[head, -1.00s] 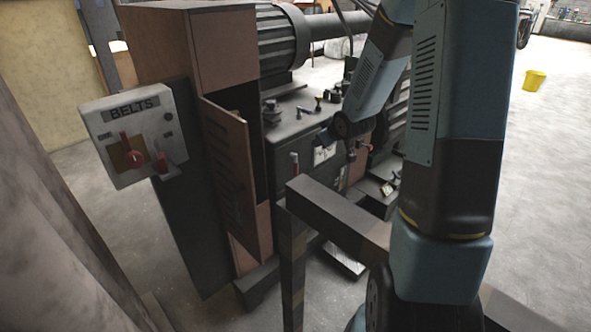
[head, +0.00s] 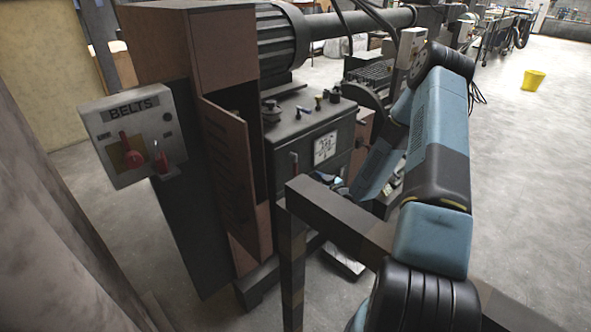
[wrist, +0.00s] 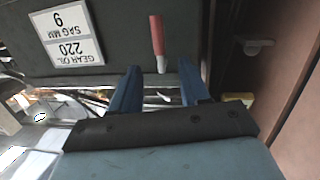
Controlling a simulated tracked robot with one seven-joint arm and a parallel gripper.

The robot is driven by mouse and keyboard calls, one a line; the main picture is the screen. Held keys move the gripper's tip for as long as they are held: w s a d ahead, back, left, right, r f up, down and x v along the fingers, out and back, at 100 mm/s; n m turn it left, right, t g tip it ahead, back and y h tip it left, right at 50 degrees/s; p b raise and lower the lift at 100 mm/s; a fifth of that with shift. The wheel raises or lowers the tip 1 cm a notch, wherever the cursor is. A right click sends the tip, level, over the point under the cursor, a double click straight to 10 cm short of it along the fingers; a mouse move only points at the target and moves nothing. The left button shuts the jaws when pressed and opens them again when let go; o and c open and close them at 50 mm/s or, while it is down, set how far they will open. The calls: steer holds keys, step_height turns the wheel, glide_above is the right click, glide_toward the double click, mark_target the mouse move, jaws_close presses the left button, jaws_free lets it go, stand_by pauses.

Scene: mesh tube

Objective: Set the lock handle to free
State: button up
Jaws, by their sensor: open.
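A lever with a red grip (head: 294,162) is on the dark front of the machine, near the open cabinet door. In the wrist view this red grip (wrist: 157,36) appears beyond the gap between my fingers, apart from them. My gripper (wrist: 160,80) is open, with two blue fingers and nothing between them. In the head view my arm bends down behind the dark frame, and the gripper is mostly hidden. I see no lock or free marking beside the lever. A grey BELTS box (head: 132,135) on the left carries a red handle (head: 131,152) and a red-based lever (head: 161,160).
The brown cabinet door (head: 228,180) stands open left of the lever. A dark frame (head: 335,215) stands in front of the machine. A white label plate (wrist: 67,36) is beside the lever, upside down in the wrist view. A yellow bucket (head: 533,80) is on open floor.

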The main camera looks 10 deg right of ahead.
mark_target(297, 170)
steer(key=shift+m+t, duration=0.7)
steer(key=shift+t, duration=0.2)
steer(key=x, duration=0.4)
steer(key=f+x, duration=0.1)
steer(key=x, duration=0.3)
steer(key=f+x, duration=0.1)
steer(key=x, duration=0.3)
steer(key=shift+w+a+f, duration=0.2)
steer(key=shift+w+f, duration=0.05)
steer(key=shift+c, duration=0.2)
jaws_close()
